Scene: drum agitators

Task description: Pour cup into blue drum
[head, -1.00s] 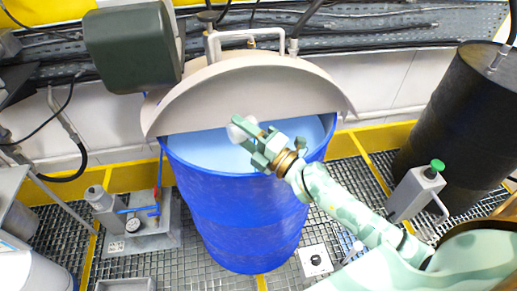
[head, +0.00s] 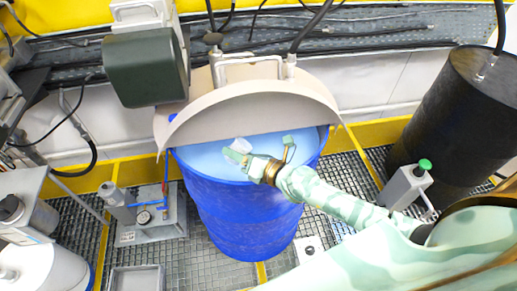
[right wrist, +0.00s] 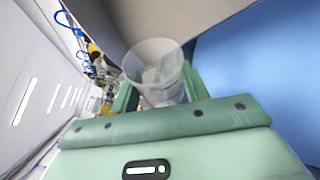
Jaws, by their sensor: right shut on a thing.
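The blue drum (head: 240,220) stands upright in the middle of the head view, with a pale blue surface (head: 205,160) showing in its open front half. A beige half lid (head: 250,112) is raised over its back. My right gripper (head: 240,154) is above the drum opening, shut on a small translucent whitish cup (head: 238,145). The cup also shows between the fingers in the right wrist view (right wrist: 160,72). It looks tilted; whether anything flows from it cannot be told. My left gripper is not in view.
A black drum (head: 455,115) stands at the right, with a grey box with a green knob (head: 412,182) before it. A dark green motor housing (head: 145,67) overhangs the drum's back left. A grey pump unit with a gauge (head: 150,218) sits left of the drum on the grating.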

